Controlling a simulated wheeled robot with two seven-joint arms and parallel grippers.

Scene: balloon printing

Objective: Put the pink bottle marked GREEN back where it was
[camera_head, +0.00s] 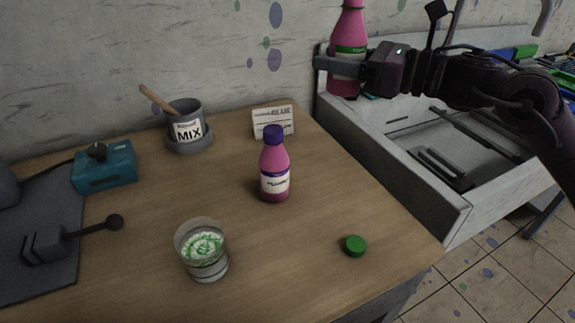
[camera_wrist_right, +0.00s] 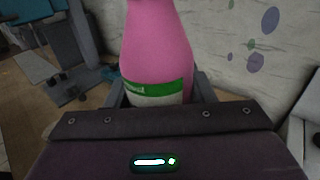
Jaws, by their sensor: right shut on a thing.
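The pink bottle with a green-banded label (camera_head: 348,27) is held up by my right gripper (camera_head: 345,66), above the left edge of the grey-white bin at the table's right. It stands roughly upright, its top cut off by the frame. In the right wrist view the pink bottle (camera_wrist_right: 157,45) sits between the fingers, its green label band facing the camera. A green cap (camera_head: 355,246) lies on the table near the front right edge. Another pink bottle with a purple cap (camera_head: 274,165) stands mid-table. My left gripper is not in view.
A glass with green and white contents (camera_head: 203,250) stands at the front. A grey MIX pot (camera_head: 187,126) with a wooden stick, a small card (camera_head: 273,121) and a teal box (camera_head: 104,166) stand farther back. The table (camera_head: 310,205) right of the purple-capped bottle is clear.

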